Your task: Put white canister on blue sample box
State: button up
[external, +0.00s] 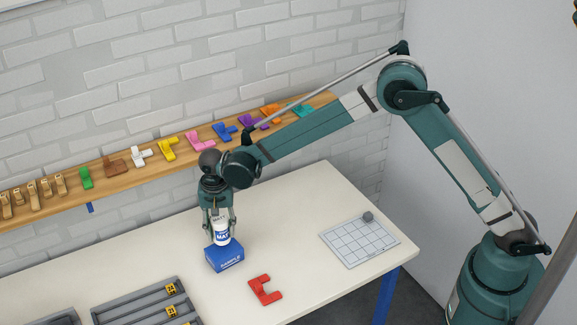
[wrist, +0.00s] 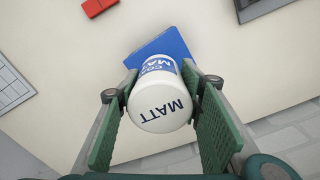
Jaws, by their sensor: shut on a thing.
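The white canister (external: 221,231) has a blue label reading MATT and stands upright in my gripper (external: 220,232). The blue sample box (external: 225,257) lies on the white table directly under the canister. In the external view the canister's base meets the box top; I cannot tell if it rests there or hovers just above. In the wrist view the canister (wrist: 161,105) sits between the two green finger pads of my gripper (wrist: 163,105), shut on it. The blue box (wrist: 165,45) shows behind it, partly hidden by the canister.
A red bracket (external: 265,290) lies in front of the box. A grid plate (external: 360,238) with a small grey block is at the right. Grey slotted trays (external: 145,306) are at the front left. A wall shelf (external: 190,150) holds several coloured parts. The table between box and grid plate is clear.

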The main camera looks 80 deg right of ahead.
aim_at(219, 219)
jog(key=shift+f, duration=0.3)
jog(key=shift+f, duration=1.9)
jog(key=shift+f, duration=0.15)
jog(key=o, duration=1)
jog(key=shift+o, duration=0.2)
notch_tip(219, 219, up, 12)
jog(key=shift+r, duration=0.2)
